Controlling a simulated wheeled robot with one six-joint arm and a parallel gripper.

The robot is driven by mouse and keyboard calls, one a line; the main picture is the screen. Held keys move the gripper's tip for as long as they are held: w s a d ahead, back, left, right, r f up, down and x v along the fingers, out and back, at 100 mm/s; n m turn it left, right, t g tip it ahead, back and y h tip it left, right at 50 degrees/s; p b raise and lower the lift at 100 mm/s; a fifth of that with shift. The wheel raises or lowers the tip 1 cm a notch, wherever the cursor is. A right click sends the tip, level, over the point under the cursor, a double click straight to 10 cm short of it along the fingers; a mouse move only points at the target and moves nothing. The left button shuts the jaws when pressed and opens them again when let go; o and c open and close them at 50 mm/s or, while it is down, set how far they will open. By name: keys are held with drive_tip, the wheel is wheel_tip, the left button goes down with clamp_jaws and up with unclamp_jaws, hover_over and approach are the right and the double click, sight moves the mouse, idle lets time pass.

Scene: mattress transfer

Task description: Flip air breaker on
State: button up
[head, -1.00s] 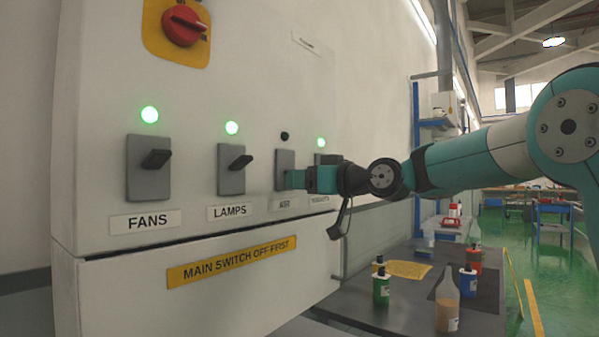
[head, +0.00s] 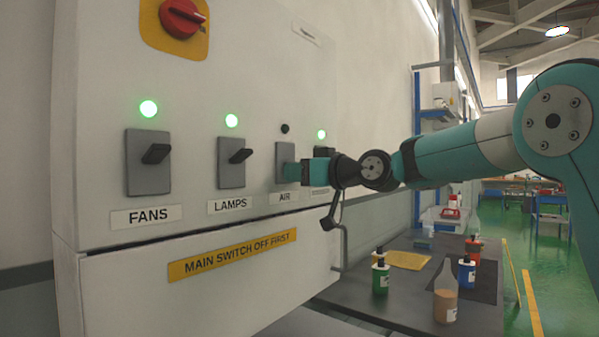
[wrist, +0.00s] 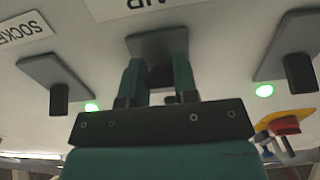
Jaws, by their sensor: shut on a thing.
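The air breaker (head: 283,155) is a grey plate above the AIR label (head: 286,197), third from the left on the white panel. The round indicator above it (head: 285,128) is dark. My gripper (head: 292,171) reaches in from the right at the plate. In the wrist view, which is upside down, the fingers of my gripper (wrist: 157,72) stand on both sides of the dark air lever, shut on it, in front of the air plate (wrist: 157,44). The lever is mostly hidden by the fingers, so its exact tilt cannot be told.
The fans breaker (head: 148,163) and lamps breaker (head: 231,163) stand to the left with green lights lit. The sockets breaker (wrist: 52,70) is close on the other side, its light green. A red main switch (head: 181,18) is above. A table with bottles (head: 446,292) stands below right.

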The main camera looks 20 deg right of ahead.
drive_tip(key=shift+d+r+g+h+p, duration=0.1)
drive_tip(key=shift+r+g+h+p, duration=0.65)
drive_tip(key=shift+p, duration=1.2)
drive_tip(key=r+g+h+p, duration=0.1)
drive_tip(key=p, duration=0.2)
drive_tip(key=g+h+p, duration=0.1)
drive_tip(key=g+p, duration=0.1)
drive_tip(key=p, duration=0.1)
drive_tip(key=shift+s+r+p, duration=0.1)
drive_tip(key=shift+r+p, duration=0.3)
drive_tip(key=g+h+p, duration=0.1)
drive_tip(key=p, duration=0.2)
drive_tip(key=r+g+h+p, duration=0.1)
drive_tip(key=g+p, duration=0.1)
drive_tip(key=p, duration=0.2)
drive_tip(key=g+p, duration=0.1)
drive_tip(key=p, duration=0.2)
drive_tip(key=shift+f+h, duration=0.1)
drive_tip(key=shift+h, duration=0.25)
drive_tip(key=shift+w, duration=0.2)
drive_tip(key=o, duration=0.9)
drive_tip(key=shift+f+g, duration=0.1)
drive_tip(key=shift+g, duration=0.15)
